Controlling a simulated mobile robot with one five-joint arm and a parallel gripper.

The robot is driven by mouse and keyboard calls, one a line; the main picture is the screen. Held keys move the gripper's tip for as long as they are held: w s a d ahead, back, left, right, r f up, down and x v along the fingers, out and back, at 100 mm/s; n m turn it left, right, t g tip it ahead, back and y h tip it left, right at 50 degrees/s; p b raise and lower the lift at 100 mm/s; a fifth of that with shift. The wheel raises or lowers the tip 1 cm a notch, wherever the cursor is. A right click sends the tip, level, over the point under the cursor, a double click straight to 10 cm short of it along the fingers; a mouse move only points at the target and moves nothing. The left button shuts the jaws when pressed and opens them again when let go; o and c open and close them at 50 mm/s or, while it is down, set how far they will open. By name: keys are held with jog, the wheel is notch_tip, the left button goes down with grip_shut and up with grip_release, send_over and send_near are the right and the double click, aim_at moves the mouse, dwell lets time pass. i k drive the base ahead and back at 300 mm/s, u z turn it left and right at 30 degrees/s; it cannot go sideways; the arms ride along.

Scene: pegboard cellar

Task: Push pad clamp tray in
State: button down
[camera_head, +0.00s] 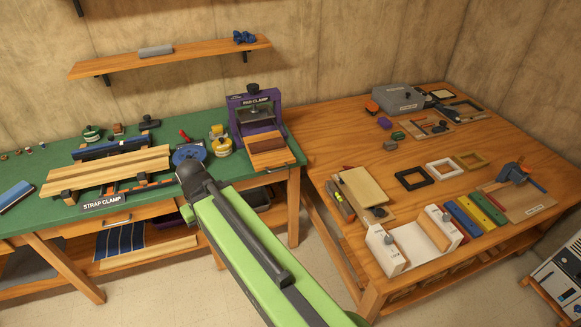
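The pad clamp (241,101) is a purple frame with a black knob on top and a "PAD-CLAMP" label. It stands at the right end of the green-topped bench. Its wooden tray (273,158) sticks out of the front of the frame toward the bench's front edge. A darker brown block (265,142) lies on the tray. My green arm reaches up from the bottom, and its black joint is left of and in front of the clamp, apart from it in the picture. My gripper's fingers do not show.
A blue round piece (187,154) and yellow containers (222,146) stand left of the clamp. A strap clamp (103,203) with boards is farther left. A wooden table (335,146) with frames, coloured bars and tools stands right. A wall shelf (190,53) hangs above.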

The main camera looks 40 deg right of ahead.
aim_at(266, 161)
jog(key=i, duration=1)
jog(key=u, duration=0.15)
